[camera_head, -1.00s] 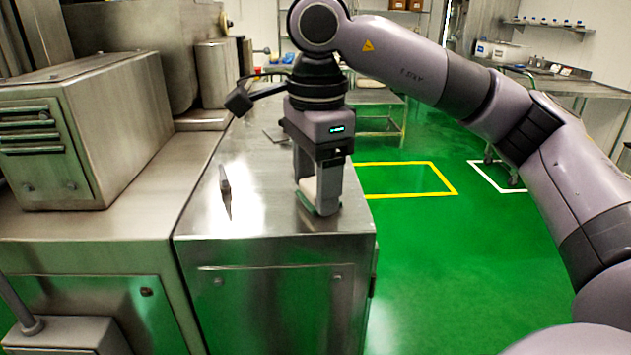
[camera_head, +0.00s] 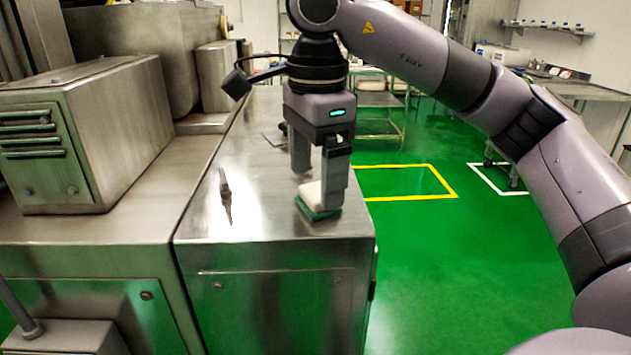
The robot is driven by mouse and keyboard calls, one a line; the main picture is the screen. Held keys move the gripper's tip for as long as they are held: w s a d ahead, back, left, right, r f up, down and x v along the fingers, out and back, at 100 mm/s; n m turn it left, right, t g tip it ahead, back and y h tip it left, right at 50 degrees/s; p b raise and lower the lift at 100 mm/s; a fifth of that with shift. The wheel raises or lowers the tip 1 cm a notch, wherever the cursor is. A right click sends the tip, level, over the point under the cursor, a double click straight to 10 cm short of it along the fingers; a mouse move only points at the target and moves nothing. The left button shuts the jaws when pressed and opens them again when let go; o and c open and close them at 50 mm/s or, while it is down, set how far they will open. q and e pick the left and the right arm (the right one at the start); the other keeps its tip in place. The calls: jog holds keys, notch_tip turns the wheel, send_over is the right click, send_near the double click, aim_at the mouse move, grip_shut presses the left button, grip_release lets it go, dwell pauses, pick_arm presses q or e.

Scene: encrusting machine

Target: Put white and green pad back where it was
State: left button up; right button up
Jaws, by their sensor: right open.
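The white and green pad (camera_head: 314,201) lies on the metal counter top (camera_head: 270,213) near its right front corner, white side up with the green underneath. My right gripper (camera_head: 317,188) points straight down over the pad and is open. One finger is to the left and behind the pad, and the other is at its right, hiding part of it. I cannot tell whether that finger touches the pad. My left gripper is not in view.
A thin pointed metal tool (camera_head: 226,197) lies on the counter left of the pad. A metal machine housing (camera_head: 95,135) stands at the left. The counter ends close to the right of the pad, above the green floor (camera_head: 440,260).

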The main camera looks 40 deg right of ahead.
aim_at(316, 194)
notch_tip(316, 194, up, 10)
jog(key=p, duration=0.3)
jog(key=shift+s+f, duration=0.2)
jog(key=shift+a, duration=0.1)
